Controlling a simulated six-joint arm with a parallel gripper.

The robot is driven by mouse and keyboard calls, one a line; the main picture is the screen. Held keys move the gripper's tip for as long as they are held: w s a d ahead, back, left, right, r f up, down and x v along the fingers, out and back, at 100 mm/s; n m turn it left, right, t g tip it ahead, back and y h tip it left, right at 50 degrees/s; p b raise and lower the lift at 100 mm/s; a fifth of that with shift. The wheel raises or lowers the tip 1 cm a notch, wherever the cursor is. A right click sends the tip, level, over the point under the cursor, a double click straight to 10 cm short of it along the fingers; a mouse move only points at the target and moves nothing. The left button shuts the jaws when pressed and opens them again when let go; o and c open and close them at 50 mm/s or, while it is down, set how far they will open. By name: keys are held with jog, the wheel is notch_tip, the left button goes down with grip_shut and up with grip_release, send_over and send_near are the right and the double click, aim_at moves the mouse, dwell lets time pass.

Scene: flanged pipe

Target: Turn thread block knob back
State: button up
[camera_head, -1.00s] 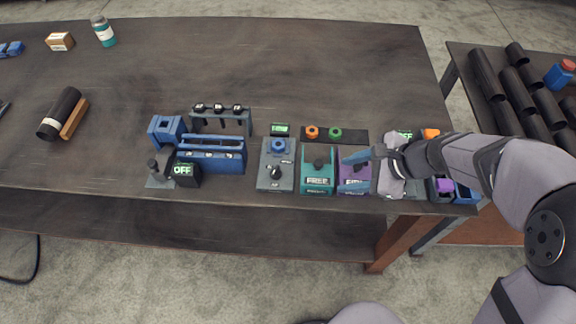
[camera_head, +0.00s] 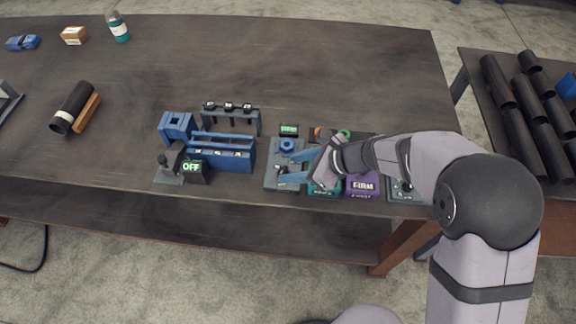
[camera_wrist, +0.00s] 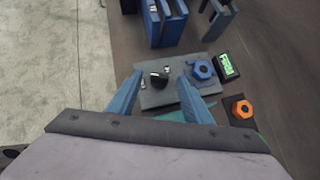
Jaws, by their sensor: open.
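My gripper (camera_head: 292,167) reaches over the block from the right. I cannot tell whether a finger touches the knob.
A small green-lit display (camera_head: 289,129) stands behind the block. A blue tool holder (camera_head: 222,152) and a box reading OFF (camera_head: 194,170) are to the left. A purple block reading FIRM (camera_head: 362,186) is to the right, under my arm. The table's back half is mostly clear.

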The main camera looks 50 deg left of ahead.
aim_at(283, 172)
jog(key=shift+x, duration=1.35)
jog(key=c, duration=1.1)
jog(key=shift+o, duration=0.2)
jog(key=shift+w+a+r+n+g+p, duration=0.1)
jog(key=shift+n+g+p, duration=0.3)
jog(key=shift+n+p, duration=0.25)
jog(key=shift+w+a+n+g+h, duration=0.1)
jog(key=shift+n+g+h, duration=0.85)
jog(key=shift+n, duration=0.5)
jog(key=o, duration=1.1)
jog(key=shift+c, duration=0.2)
